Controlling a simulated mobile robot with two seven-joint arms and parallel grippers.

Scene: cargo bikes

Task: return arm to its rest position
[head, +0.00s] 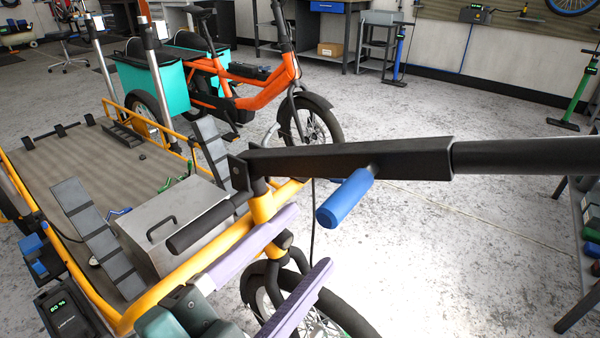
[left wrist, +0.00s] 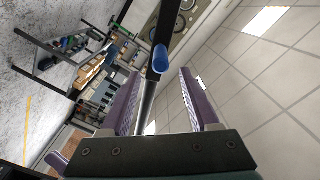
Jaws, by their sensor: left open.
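A long black arm (head: 340,158) runs from a joint above the yellow bike frame out to the right edge in the head view. A blue grip (head: 345,199) hangs from its underside; the grip (left wrist: 160,58) and the bar (left wrist: 168,20) also show in the left wrist view. My left gripper (head: 310,238) has two purple fingers, apart with nothing between them in the head view. It is below and near the blue grip. In the left wrist view the grip appears between the fingertips (left wrist: 158,72), seemingly beyond them; contact is not visible. My right gripper is not in view.
The yellow-framed cargo bike (head: 235,236) carries a grey metal box (head: 165,225) and dark ramps on its deck. An orange cargo bike (head: 262,85) with teal bins stands behind. A bench (head: 590,215) is at the right edge. The floor between is clear.

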